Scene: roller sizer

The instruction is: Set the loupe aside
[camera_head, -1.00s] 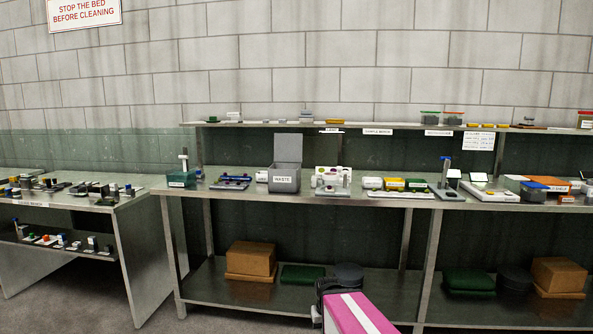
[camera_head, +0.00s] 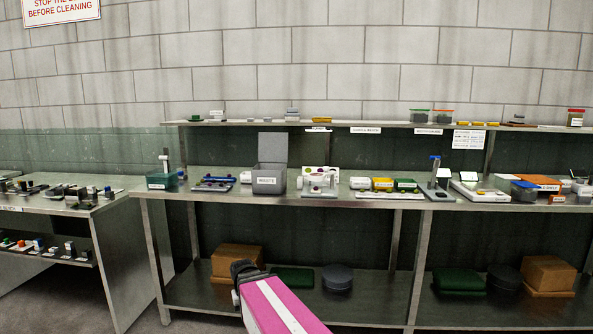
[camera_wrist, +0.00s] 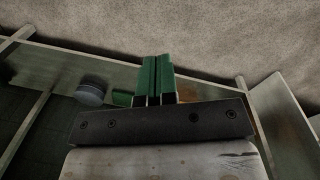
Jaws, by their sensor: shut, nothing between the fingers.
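My gripper (camera_wrist: 157,62) shows in the wrist view with its two green fingers together and nothing between them. It hangs over the floor, with the lower shelf behind it. In the head view my pink and white arm link shows at the bottom centre, in front of the bench. I cannot pick out the loupe for certain among the small items on the bench (camera_head: 345,202).
A grey waste bin (camera_head: 269,185) with its lid up stands on the bench. Yellow (camera_head: 382,183) and green (camera_head: 405,185) boxes sit to its right. A cardboard box (camera_head: 237,261) and a dark round item (camera_head: 337,279) rest on the lower shelf. A side bench (camera_head: 112,212) stands left.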

